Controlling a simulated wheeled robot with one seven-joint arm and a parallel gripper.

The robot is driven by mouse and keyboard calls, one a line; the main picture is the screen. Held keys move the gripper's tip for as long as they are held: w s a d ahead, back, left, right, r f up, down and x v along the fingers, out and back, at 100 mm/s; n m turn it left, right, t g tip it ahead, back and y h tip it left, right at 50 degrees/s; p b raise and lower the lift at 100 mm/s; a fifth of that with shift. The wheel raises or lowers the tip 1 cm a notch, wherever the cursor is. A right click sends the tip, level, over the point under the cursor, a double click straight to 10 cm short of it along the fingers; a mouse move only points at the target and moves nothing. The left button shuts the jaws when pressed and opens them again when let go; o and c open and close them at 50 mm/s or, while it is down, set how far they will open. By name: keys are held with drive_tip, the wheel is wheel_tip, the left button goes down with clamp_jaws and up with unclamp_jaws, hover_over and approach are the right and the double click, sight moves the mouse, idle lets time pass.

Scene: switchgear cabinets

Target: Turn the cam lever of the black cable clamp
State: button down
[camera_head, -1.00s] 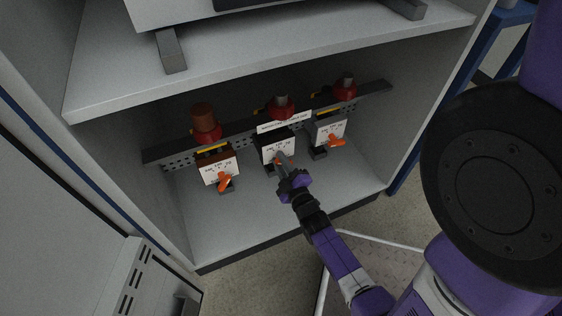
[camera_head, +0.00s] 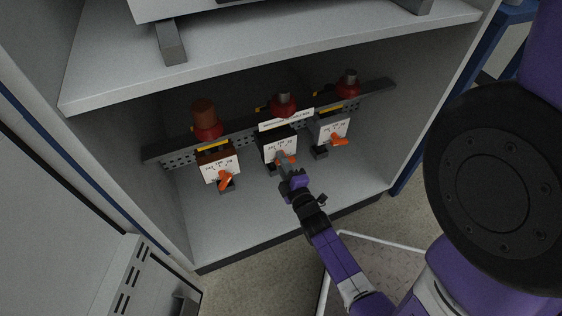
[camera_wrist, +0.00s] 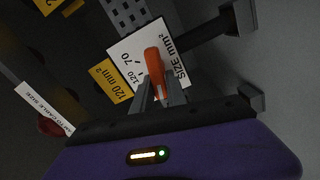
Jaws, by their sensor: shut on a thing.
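The black cable clamp (camera_head: 267,146) is the middle one of three clamps on a rail inside the cabinet. Its white size plate (camera_head: 281,147) faces me, and it also shows in the wrist view (camera_wrist: 128,50). My gripper (camera_head: 285,163) is shut on the lever. The plate in the wrist view carries "SIZE mm²", "70" and "120".
A brown clamp (camera_head: 207,146) with an orange lever (camera_head: 225,181) stands to the left. A grey clamp (camera_head: 320,142) with an orange lever (camera_head: 339,140) stands to the right. A shelf (camera_head: 270,62) hangs above; the cabinet floor (camera_head: 230,225) in front is bare.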

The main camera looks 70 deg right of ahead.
drive_tip(key=c, duration=1.4)
unclamp_jaws()
drive_tip(key=shift+o, duration=0.2)
drive_tip(key=p+v, duration=0.2)
drive_tip(key=v, duration=0.6)
